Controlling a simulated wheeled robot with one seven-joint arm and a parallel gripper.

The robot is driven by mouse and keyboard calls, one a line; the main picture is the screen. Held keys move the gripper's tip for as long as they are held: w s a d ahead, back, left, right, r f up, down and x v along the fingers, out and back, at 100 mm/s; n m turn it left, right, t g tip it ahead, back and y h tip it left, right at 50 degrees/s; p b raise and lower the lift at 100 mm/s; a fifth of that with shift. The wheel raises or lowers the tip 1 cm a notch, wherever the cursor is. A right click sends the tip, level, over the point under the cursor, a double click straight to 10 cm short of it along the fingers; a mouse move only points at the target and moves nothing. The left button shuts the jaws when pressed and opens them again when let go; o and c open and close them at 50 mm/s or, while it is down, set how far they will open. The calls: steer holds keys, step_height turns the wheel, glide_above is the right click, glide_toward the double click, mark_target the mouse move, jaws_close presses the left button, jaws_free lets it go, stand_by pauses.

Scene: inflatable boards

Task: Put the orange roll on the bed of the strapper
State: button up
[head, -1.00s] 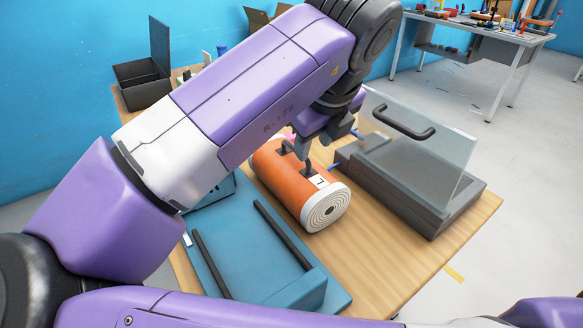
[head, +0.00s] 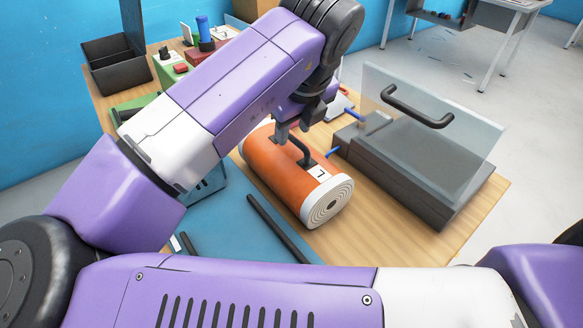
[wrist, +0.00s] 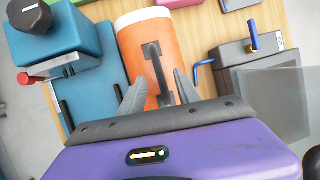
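The orange roll (head: 275,170) with white ends lies on the wooden table between a blue machine and a grey one. No grip shows.
The grey machine (head: 400,165) with a raised clear lid and blue lever stands close right of the roll. A black open box (head: 118,65) and small items stand at the back left. Bare table (head: 345,225) shows in front of the roll. My arm hides part of the blue machine.

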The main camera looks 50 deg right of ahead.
steer(key=shift+x, duration=0.95)
jaws_close()
steer(key=shift+r, duration=0.1)
stand_by(0.6)
